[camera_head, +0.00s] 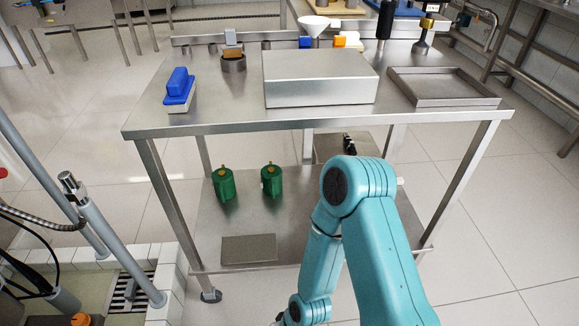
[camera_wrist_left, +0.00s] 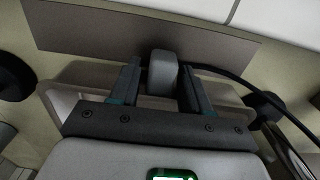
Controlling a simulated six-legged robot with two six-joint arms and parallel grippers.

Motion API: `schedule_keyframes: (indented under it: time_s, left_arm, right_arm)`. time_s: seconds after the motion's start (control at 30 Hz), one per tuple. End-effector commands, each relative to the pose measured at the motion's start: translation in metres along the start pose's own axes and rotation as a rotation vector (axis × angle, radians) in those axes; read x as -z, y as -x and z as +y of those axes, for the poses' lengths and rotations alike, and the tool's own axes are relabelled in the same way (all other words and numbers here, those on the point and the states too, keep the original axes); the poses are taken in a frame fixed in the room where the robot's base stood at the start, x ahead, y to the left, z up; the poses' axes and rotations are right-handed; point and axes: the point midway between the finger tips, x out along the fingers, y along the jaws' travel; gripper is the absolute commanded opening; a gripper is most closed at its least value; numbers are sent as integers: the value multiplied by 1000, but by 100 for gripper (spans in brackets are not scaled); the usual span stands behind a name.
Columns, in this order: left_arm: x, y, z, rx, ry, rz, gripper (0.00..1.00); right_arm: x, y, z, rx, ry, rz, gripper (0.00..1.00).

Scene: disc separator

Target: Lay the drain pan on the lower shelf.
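The lower shelf (camera_head: 212,223) of the steel table shows in the head view. In the left wrist view, a grey pan-like vessel (camera_wrist_left: 62,97), which looks like the drain pan, lies below my left gripper (camera_wrist_left: 161,85). A rounded grey handle (camera_wrist_left: 162,72) stands between the two fingers, with a narrow gap showing on at least the left side. The fingers are open around it. Much of the vessel is hidden by my gripper body. My right gripper is in neither view; a teal arm of mine covers the right part of the shelf.
The tabletop holds a metal box (camera_head: 320,78), a shallow tray (camera_head: 442,87) and a blue-handled brush (camera_head: 179,88). A white-tiled pit edge (camera_head: 170,275) is at lower left.

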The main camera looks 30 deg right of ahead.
Motion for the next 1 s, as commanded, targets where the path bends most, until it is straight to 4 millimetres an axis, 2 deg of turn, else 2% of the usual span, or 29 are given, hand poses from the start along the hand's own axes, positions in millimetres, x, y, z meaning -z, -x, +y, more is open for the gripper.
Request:
schedule_keyframes:
  time_s: [0.03,0.1,0.13,0.37,1.0]
  left_arm:
    - [0,0,0,0,0,0,28]
    - [0,0,0,0,0,0,5]
    - [0,0,0,0,0,0,0]
    - [1,4,0,-1,0,1,0]
    - [0,52,0,-1,0,1,0]
  right_arm:
    - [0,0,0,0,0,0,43]
    - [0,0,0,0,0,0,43]
    - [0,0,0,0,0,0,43]
    - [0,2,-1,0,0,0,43]
    - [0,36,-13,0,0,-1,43]
